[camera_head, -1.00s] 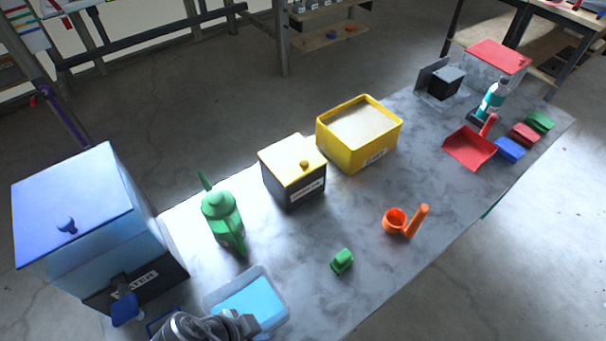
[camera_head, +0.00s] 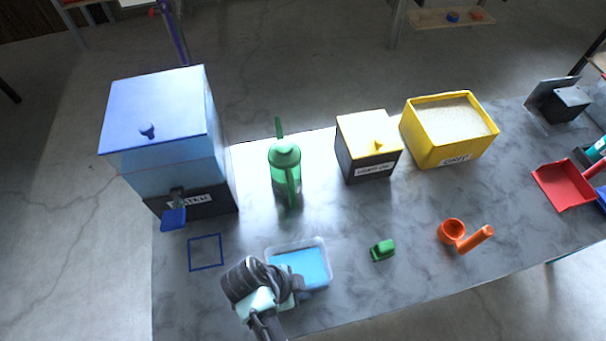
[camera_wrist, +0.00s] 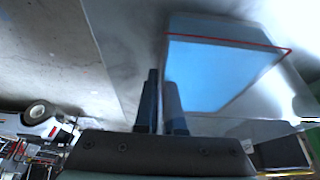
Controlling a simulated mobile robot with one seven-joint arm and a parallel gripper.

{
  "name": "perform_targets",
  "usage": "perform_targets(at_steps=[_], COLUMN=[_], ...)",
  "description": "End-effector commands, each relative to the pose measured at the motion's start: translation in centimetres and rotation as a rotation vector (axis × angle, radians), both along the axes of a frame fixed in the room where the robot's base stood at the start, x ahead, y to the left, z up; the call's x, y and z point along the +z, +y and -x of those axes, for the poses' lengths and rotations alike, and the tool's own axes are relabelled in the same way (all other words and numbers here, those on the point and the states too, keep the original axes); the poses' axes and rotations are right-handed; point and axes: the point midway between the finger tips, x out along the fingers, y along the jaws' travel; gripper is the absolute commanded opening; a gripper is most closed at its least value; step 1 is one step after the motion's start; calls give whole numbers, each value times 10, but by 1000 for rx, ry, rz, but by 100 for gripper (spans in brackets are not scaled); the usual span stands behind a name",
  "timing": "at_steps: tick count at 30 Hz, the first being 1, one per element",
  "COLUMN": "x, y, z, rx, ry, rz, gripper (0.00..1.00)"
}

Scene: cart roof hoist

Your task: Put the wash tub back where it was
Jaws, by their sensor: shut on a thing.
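The wash tub (camera_head: 322,280) is a clear, shallow rectangular tub with light blue water, at the near left part of the table in the head view. It also shows in the wrist view (camera_wrist: 215,75), with a red line around its wall. My gripper (camera_head: 288,288) is at the tub's near left side, shut on its wall. In the wrist view, the two dark fingers (camera_wrist: 161,95) are close together at the tub's edge. My wrist hides the tub's near left corner. I cannot tell whether the tub touches the table. A blue square outline (camera_head: 206,267) lies bare on the table, left of the tub.
A blue-lidded water tank (camera_head: 165,125) with a tap stands behind the outline.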

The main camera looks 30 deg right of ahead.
Motion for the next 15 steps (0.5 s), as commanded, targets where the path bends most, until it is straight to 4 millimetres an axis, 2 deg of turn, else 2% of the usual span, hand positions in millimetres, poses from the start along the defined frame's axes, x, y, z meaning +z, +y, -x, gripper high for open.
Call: perform_targets(at_steps=[11,15], x=[-5,-5], y=[0,0], z=[-1,0], rx=[-1,-1], ry=[-3,-1], rz=[1,0], gripper=[0,26])
